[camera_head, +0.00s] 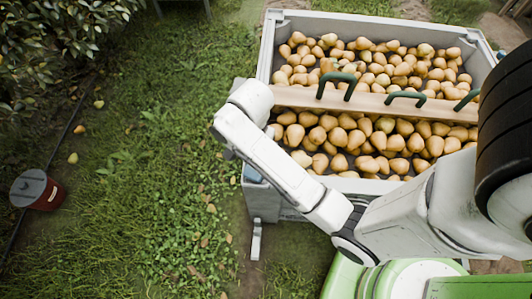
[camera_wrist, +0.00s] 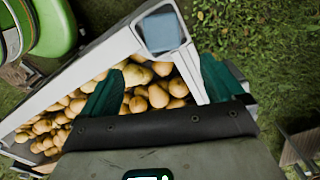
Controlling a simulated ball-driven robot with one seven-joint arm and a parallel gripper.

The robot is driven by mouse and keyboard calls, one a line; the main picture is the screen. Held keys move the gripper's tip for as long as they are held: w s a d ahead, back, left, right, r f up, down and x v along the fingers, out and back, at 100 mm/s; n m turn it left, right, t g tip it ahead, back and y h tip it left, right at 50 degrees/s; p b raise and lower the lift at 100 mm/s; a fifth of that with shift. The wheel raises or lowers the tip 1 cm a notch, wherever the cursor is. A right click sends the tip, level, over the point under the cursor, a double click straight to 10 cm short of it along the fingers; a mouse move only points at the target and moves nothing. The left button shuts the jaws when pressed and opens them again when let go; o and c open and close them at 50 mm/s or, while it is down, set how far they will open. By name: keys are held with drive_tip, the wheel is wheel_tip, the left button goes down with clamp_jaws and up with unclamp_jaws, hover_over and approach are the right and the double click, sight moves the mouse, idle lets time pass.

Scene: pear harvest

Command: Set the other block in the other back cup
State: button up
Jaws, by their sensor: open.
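A square grey-blue block (camera_wrist: 162,32) sits at a corner of the grey pear crate (camera_wrist: 118,50) in the wrist view, inside what looks like a corner cup. In the head view a small blue patch (camera_head: 251,174) shows at the crate's near left corner. My gripper (camera_wrist: 160,82) is open in the wrist view, its two green fingers apart with nothing held. The block lies beyond the fingertips, apart from them. In the head view my gripper is hidden behind my arm, by the crate's left side.
The crate is full of pears (camera_head: 350,135). A wooden plank (camera_head: 300,97) with green handles (camera_head: 405,97) lies across it. A red bucket (camera_head: 45,198) with a grey lid stands on the grass at the far left. The grass left of the crate is mostly free.

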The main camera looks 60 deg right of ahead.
drive_tip(key=s+a+n+t, duration=0.1)
drive_tip(key=s+a+n, duration=0.4)
drive_tip(key=s+n, duration=0.6)
drive_tip(key=n, duration=0.6)
drive_tip(key=shift+s+r, duration=0.2)
drive_tip(key=shift+r, duration=0.05)
drive_tip(key=shift+o, duration=0.4)
drive_tip(key=shift+a, duration=0.1)
